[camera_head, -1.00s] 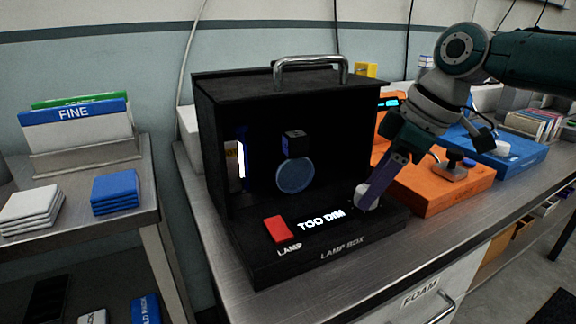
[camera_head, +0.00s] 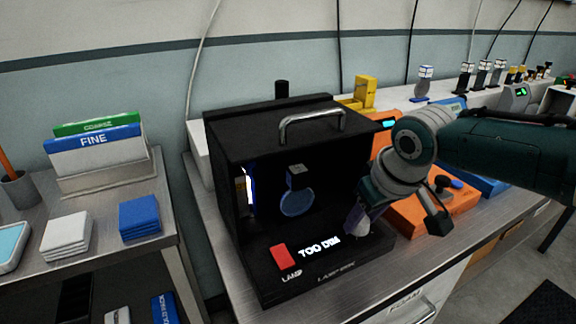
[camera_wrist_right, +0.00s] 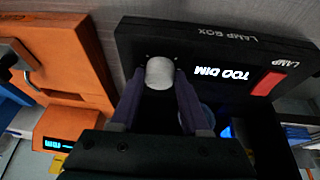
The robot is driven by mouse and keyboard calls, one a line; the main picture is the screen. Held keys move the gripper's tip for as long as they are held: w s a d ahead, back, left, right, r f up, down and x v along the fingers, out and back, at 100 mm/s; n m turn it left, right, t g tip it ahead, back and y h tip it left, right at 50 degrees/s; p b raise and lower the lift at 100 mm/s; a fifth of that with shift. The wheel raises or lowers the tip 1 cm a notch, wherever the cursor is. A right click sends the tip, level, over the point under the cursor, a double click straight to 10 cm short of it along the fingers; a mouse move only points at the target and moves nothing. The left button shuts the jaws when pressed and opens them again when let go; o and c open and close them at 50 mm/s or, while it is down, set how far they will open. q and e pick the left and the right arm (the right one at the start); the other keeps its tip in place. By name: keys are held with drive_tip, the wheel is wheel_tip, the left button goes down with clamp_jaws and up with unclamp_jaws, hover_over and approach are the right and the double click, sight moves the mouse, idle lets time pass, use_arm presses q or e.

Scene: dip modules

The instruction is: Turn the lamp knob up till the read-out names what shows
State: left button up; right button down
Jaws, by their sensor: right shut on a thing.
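The black lamp box (camera_head: 225,130) stands on the metal bench, with a handle on top and an open front. Its read-out (camera_head: 320,246) shows "TOO DIM"; it also shows upside down in the right wrist view (camera_wrist_right: 216,78). A red lamp switch (camera_head: 279,257) is left of the read-out. Inside hangs a round bluish disc (camera_head: 297,202) below a small black block. My right gripper (camera_head: 352,232) is at the base's right end. In the right wrist view its fingers are shut on the pale round lamp knob (camera_wrist_right: 160,73). My left gripper is not in view.
An orange unit (camera_head: 415,215) stands close to the right of the lamp box, with blue units beyond. A side table at left holds a FINE/COARSE card rack (camera_head: 105,178), white pads (camera_head: 66,236) and a blue block (camera_head: 139,217).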

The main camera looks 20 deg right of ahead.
drive_tip(key=shift+m, duration=0.5)
drive_tip(key=shift+c, duration=1.9)
unclamp_jaws()
drive_tip(key=shift+s+r+p, duration=0.1)
drive_tip(key=shift+r+p, duration=0.25)
drive_tip(key=shift+p, duration=0.15)
drive_tip(key=p+v, duration=0.4)
drive_tip(key=v, duration=0.5)
drive_tip(key=shift+a, duration=0.2)
